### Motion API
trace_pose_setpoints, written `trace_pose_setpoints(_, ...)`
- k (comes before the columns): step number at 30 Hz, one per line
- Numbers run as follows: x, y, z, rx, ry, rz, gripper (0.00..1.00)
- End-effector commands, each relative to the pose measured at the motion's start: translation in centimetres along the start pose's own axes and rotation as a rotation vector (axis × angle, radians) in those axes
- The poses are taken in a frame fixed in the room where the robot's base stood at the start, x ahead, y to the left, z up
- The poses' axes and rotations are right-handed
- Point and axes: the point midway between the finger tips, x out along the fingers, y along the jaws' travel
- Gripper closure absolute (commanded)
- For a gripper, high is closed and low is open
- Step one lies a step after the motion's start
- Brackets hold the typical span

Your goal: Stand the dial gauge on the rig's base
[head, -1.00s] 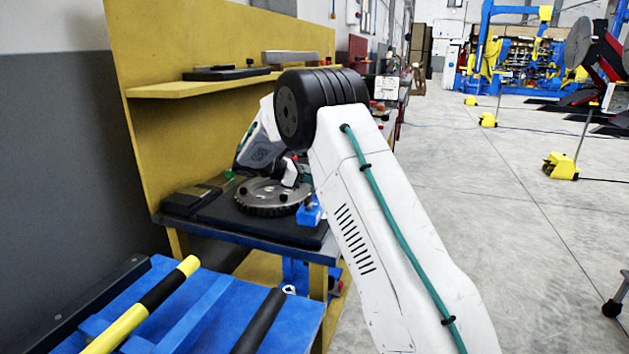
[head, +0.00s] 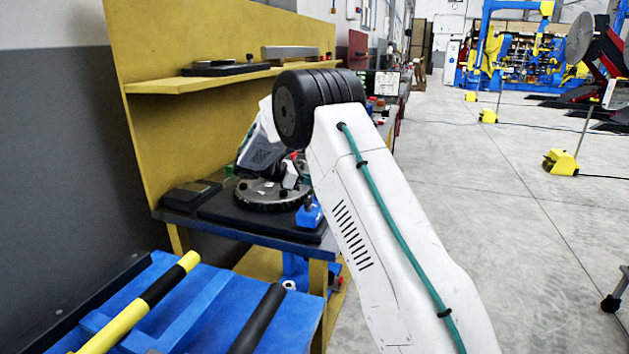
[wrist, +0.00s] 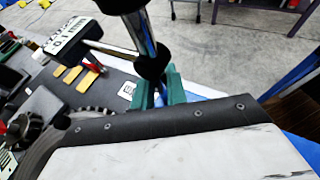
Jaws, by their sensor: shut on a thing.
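In the wrist view, my gripper (wrist: 162,92) has green fingers closed on a chrome post with a black clamp, which I take to be the dial gauge (wrist: 150,64). Its black upper part runs off the top edge, and its dial face cannot be made out. In the head view, the rig's dark base (head: 228,214) lies on the bench under a toothed metal disc (head: 262,204). My gripper is over the right part of the disc there, largely hidden by my arm. I cannot tell whether the gauge touches the base.
A blue block (head: 309,213) sits at the base's right edge. A dark box (head: 190,195) stands at the bench's left. A yellow shelf (head: 215,80) runs above the bench. A blue frame with bars (head: 150,300) is in front. Open floor lies to the right.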

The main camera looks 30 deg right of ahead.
Motion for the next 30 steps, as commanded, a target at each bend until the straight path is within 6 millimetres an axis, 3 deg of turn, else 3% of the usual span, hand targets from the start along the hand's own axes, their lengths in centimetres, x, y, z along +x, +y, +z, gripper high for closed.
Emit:
trace_pose_setpoints(20,0.5,0.0,-1.2,0.001,-0.001,0.001,1.0)
trace_pose_setpoints(21,0.5,0.1,-1.2,0.001,-0.001,0.001,0.77)
trace_pose_setpoints(23,0.5,0.0,-1.2,0.001,0.0,0.001,0.61)
trace_pose_setpoints(30,0.6,0.0,-1.4,-0.001,0.001,0.0,0.6)
